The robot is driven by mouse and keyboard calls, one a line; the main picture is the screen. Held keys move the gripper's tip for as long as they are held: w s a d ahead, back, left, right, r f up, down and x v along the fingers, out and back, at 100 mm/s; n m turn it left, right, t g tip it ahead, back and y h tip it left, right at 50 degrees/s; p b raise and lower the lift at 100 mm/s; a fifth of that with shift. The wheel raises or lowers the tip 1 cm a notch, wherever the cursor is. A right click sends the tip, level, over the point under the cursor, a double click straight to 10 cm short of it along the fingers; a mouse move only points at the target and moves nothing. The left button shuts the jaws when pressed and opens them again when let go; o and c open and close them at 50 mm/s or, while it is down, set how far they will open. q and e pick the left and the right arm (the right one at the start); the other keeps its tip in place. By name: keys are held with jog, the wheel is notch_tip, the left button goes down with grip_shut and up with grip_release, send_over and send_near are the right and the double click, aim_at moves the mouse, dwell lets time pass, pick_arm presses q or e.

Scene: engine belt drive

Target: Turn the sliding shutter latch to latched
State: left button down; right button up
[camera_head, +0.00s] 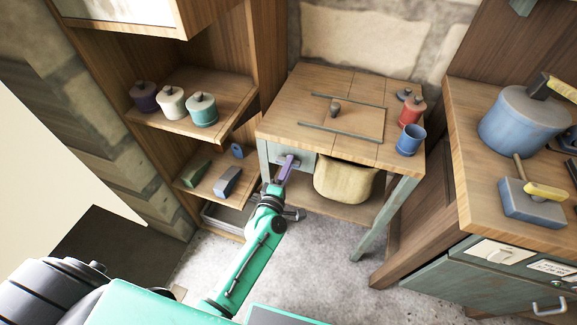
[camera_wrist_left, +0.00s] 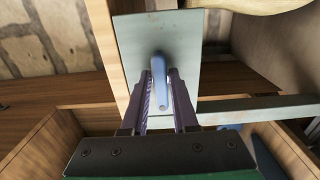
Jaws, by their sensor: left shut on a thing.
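The latch is a blue lever handle (camera_wrist_left: 161,85) on a grey-green plate (camera_wrist_left: 188,38) in the left wrist view. The lever reaches from its pivot down the picture, towards my gripper. In the head view the plate (camera_head: 305,160) sits at the left front of the wooden table, under its top. My left gripper (camera_head: 289,160) is at the plate; in the left wrist view its purple fingers (camera_wrist_left: 161,92) stand on either side of the lever and are shut on it. On the table top, a dark knob (camera_head: 335,107) stands between two grey rails. My right gripper is not in view.
A tan bin (camera_head: 345,180) hangs under the table, right of the plate. A blue cup (camera_head: 410,140) and red jar (camera_head: 412,110) stand on the table's right side. Shelves with jars (camera_head: 202,110) stand left. A workbench with a blue pot (camera_head: 522,122) stands right.

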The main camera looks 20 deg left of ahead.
pick_arm(q)
jog(key=shift+f, duration=0.1)
jog(key=c, duration=0.8)
grip_release()
jog(key=s, duration=0.9)
jog(key=s+a, duration=0.1)
jog(key=s, duration=0.4)
jog(key=shift+s+b, duration=0.3)
jog(key=shift+b, duration=0.05)
